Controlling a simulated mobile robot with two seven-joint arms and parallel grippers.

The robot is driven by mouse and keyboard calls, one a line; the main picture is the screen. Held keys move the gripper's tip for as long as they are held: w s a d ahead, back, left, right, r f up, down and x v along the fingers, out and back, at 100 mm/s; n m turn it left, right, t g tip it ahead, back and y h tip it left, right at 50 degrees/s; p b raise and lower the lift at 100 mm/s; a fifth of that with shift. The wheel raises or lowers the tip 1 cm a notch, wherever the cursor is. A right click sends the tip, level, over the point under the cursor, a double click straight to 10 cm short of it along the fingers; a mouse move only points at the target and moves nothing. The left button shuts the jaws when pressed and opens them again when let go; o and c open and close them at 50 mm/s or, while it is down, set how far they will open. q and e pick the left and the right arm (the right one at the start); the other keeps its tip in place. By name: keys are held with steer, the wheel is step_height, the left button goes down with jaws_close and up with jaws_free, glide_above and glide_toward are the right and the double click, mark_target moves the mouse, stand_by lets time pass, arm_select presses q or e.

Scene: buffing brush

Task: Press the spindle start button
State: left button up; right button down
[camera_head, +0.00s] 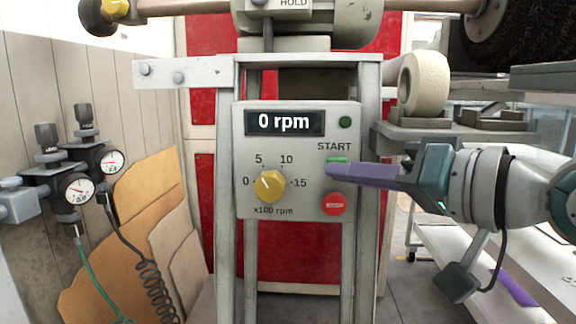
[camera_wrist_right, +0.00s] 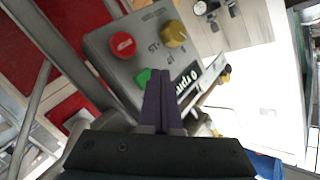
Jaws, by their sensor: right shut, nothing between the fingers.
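The grey control box (camera_head: 285,212) faces me at the middle of the head view. Its display (camera_head: 284,123) reads 0 rpm. The green start button (camera_head: 338,160) sits under the word START and is partly hidden by my right gripper (camera_head: 328,170). In the right wrist view the green button (camera_wrist_right: 143,77) shows just beside the shut fingertips (camera_wrist_right: 158,76). My right gripper is shut and empty, coming from the right with its purple fingertips at the button's lower edge; I cannot tell if they touch it. My left gripper is in neither view.
A red stop button (camera_head: 335,204) is just below my right fingers. A yellow speed knob (camera_head: 271,185) is left of them, pointing between 0 and 5. A white roll (camera_head: 424,82) and dark brush (camera_head: 506,35) are at upper right. Pressure gauges (camera_head: 77,189) are at left.

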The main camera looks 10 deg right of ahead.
steer(key=shift+w, duration=0.1)
steer(key=shift+w+d, duration=0.15)
steer(key=shift+w, duration=0.2)
steer(key=shift+w+d+b, duration=0.1)
steer(key=shift+w+b, duration=0.25)
steer(key=shift+b, duration=0.1)
stand_by(0.8)
steer(key=shift+s+a+p, duration=0.2)
steer(key=shift+s+p, duration=0.6)
steer(key=shift+p, duration=0.25)
